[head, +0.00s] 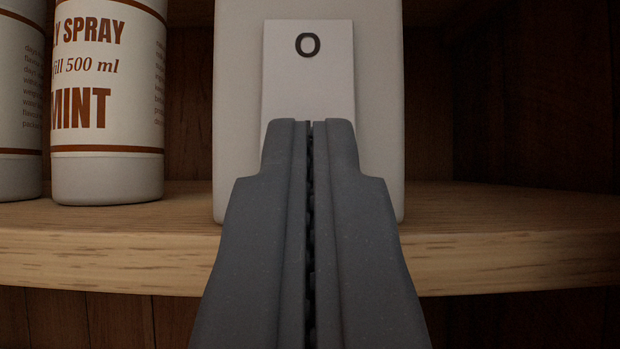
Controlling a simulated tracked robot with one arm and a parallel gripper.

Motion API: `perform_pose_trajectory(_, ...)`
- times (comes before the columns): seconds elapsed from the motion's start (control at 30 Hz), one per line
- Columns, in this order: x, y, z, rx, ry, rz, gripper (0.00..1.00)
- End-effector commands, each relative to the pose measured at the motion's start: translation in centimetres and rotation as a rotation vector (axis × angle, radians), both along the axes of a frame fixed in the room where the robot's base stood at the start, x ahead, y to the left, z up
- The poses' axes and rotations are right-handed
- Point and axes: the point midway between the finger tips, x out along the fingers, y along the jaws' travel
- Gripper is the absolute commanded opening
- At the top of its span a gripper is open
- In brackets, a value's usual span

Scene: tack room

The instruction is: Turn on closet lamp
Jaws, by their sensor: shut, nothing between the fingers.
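A white rocker switch (308,85) with a dark "O" mark near its top sits in a pale switch plate (382,110). The plate stands upright at the front of a wooden shelf, in the middle of the head view. My gripper (309,125) is shut and empty. Its fingertips are in front of the lower part of the rocker and hide it. I cannot tell whether the tips touch the rocker. No lamp shows in this view.
A wooden shelf (520,240) runs across the view, its front edge just below the plate. Two white spray bottles (108,100) with brown lettering stand on it at the left, one cut by the picture edge. The shelf is clear and dark at the right.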

Motion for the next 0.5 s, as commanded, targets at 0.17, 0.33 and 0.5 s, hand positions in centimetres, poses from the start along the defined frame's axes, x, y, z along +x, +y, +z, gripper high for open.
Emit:
perform_pose_trajectory(0.17, 0.00, 0.00, -0.02, 0.000, 0.000, 0.000, 0.00)
perform_pose_trajectory(0.33, 0.41, 0.00, -0.36, 0.002, -0.023, 0.001, 0.00)
perform_pose_trajectory(0.5, 0.73, 0.02, -0.25, 0.001, -0.055, 0.001, 0.00)
